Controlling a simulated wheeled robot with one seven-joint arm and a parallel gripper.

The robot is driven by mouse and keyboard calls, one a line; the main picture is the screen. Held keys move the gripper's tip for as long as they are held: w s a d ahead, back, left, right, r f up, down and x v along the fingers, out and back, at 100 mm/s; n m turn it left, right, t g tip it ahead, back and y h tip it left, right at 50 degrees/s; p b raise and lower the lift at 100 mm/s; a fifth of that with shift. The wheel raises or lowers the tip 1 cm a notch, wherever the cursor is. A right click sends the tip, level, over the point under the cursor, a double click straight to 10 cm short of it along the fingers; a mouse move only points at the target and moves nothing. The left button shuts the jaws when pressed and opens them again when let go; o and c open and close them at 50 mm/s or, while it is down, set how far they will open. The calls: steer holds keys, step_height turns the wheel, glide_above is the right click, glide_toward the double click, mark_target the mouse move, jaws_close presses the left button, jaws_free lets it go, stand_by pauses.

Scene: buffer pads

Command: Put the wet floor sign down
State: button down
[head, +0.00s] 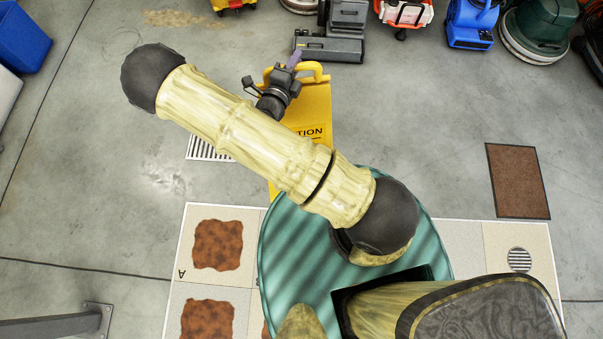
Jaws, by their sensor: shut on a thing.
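The yellow wet floor sign (318,105) is in the upper middle of the head view, with the letters "TION" visible. My arm crosses in front of it and hides much of its face. My gripper (288,70) is at the sign's top end, shut on it by the yellow handle. The sign's lower part is mostly hidden behind my arm, so I cannot tell whether it touches the floor.
A pale tiled panel (462,240) with rust-brown patches (218,244) lies around my base. A floor grate (205,148) is left of the sign, a brown mat (517,181) at right. Cleaning machines, including a grey one (330,49), line the back. Grey floor is clear at left.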

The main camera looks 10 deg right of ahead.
steer(key=b, duration=0.1)
steer(key=f+b, duration=0.1)
steer(key=w+f+b, duration=0.1)
steer(key=shift+a+f+b, duration=0.15)
steer(key=shift+a+b, duration=0.1)
steer(key=shift+b, duration=0.15)
steer(key=w+d+f+m+g+h+b, duration=0.2)
steer(key=f+b, duration=0.5)
steer(key=b, duration=1.8)
steer(key=shift+w+d+m+g+h, duration=0.35)
steer(key=shift+w+d, duration=0.3)
steer(key=shift+d, duration=0.4)
steer(key=shift+r, duration=0.1)
step_height(320, 180, down, 6)
steer(key=b, duration=0.2)
steer(key=shift+f, duration=0.2)
